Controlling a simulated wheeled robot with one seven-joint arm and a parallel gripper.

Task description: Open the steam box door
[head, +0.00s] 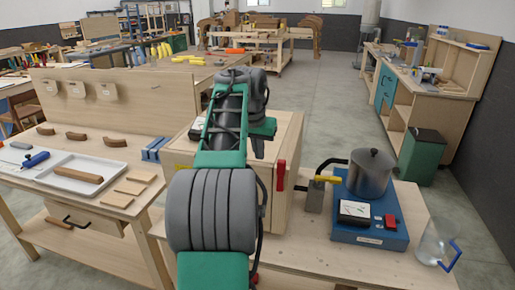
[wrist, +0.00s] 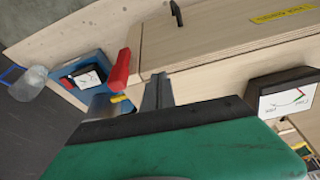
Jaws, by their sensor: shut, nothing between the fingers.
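The steam box (head: 292,140) is a pale plywood box on the bench, partly hidden behind my arm in the head view. A red latch-like handle (head: 281,175) stands on its right edge. In the wrist view the box's wooden panel (wrist: 220,45) spans the top right, with a red handle (wrist: 120,70) at its left corner and a black handle (wrist: 176,13) at the top. I see no clear open gap at the panel seam. My gripper (wrist: 157,92) is shut and empty, close beside the box edge and right of the red handle; contact cannot be told.
A blue heater unit (head: 370,236) with a metal pot (head: 370,172) stands right of the box, and a glass jug (head: 434,243) near the bench's right end. A gauge (wrist: 282,95) is on the box. A left-hand bench carries a white tray (head: 60,183).

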